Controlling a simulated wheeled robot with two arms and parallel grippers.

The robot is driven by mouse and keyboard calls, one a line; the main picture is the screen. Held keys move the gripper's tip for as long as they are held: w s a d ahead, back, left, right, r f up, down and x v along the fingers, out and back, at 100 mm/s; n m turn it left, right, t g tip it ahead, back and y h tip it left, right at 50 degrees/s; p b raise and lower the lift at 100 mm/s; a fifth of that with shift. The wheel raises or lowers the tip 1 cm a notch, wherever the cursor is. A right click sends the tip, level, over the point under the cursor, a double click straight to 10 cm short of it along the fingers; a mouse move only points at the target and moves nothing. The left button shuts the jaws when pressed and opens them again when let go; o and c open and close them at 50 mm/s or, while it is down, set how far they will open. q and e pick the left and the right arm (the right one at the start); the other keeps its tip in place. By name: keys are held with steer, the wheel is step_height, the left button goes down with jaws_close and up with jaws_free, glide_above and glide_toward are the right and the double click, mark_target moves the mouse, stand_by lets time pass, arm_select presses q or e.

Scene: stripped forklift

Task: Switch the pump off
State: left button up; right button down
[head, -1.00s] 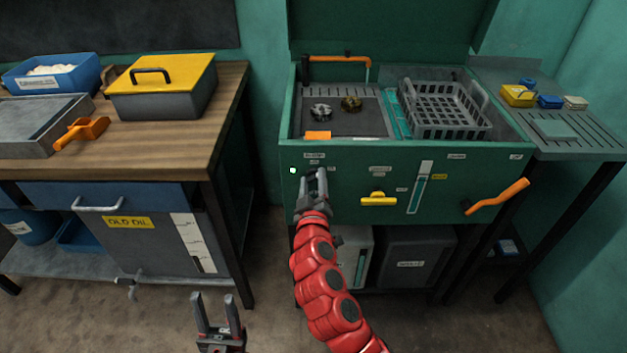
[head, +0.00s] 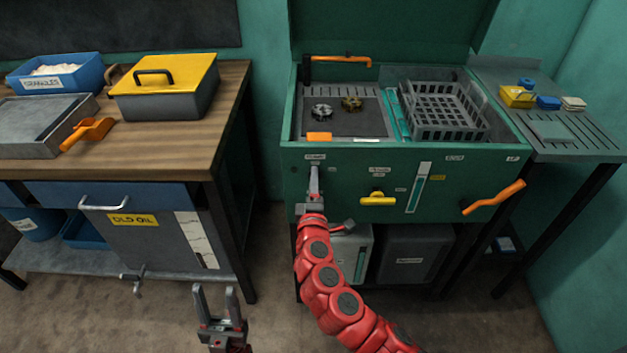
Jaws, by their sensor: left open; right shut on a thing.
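The green washer cabinet (head: 470,170) stands at the right with its lid up. My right gripper (head: 314,172) is at the left part of its front panel, just under a small white label (head: 315,157). Its fingers are together, shut on the pump switch, which they hide almost wholly. A small indicator lamp (head: 293,170) left of the fingers looks dark. My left gripper (head: 215,292) is open and empty, low in front of the bench, over the floor.
A yellow handle (head: 378,200), a level gauge (head: 418,190) and an orange lever (head: 495,198) are to the right on the panel. A grey basket (head: 440,112) sits in the cabinet. The wooden bench (head: 185,148) stands left, with clear floor between.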

steer(key=shift+f+n, duration=0.1)
steer(key=shift+n, duration=0.5)
steer(key=shift+c, duration=1.4)
jaws_free()
steer(key=s+b, duration=0.1)
steer(key=s, duration=1.6)
steer(key=shift+s, duration=0.25)
